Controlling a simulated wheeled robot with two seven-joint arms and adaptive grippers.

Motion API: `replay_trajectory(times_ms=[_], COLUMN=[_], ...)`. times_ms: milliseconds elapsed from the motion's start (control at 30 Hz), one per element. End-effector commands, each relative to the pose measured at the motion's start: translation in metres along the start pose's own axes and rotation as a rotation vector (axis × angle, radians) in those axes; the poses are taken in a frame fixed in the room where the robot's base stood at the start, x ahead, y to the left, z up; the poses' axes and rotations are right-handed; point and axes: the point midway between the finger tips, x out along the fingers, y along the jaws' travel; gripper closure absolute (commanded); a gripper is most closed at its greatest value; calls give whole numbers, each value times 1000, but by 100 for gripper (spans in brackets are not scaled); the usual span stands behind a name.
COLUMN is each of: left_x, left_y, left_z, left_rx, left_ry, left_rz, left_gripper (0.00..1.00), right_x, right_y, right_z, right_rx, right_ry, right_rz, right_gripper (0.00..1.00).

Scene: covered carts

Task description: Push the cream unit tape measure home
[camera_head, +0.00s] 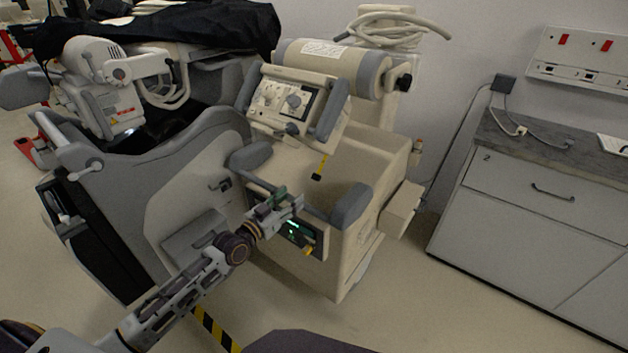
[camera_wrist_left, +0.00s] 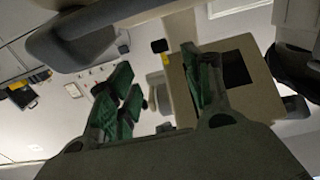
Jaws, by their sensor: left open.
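The cream unit (camera_head: 395,160) stands in the middle of the head view, with a grey-edged control panel on top. Its tape measure (camera_head: 321,166) shows as a short yellow strip ending in a black tab, sticking out below the panel. In the left wrist view a yellow strip with a black tab (camera_wrist_left: 160,47), apparently the tape measure, lies beyond the fingers. My left gripper (camera_head: 287,201) is open and empty, with green finger pads (camera_wrist_left: 155,88). It is at the unit's front, lower and left of the tape, apart from it. My right gripper is not in view.
Grey bumpers (camera_head: 352,204) flank the unit's front recess. A larger grey machine (camera_head: 190,170) with a black cover (camera_head: 200,28) stands left. A drawer cabinet (camera_head: 540,200) stands right, with bare floor between.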

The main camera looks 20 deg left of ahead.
Motion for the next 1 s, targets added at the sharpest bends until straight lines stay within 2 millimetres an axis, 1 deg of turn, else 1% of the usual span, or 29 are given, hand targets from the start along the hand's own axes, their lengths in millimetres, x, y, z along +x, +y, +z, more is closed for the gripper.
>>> replay_trajectory(times_ms=[267, 567, 1000], left_x=[19, 40, 72], left_y=[0, 0, 0], left_z=[-1, 0, 0], left_rx=[-1, -2, -1], left_ry=[2, 0, 0], left_rz=[0, 0, 1], left_gripper=[50, 50, 50], right_x=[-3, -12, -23], right_y=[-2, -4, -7], right_z=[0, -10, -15], right_rx=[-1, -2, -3], right_ry=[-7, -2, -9], right_rz=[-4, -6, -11], right_gripper=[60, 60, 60])
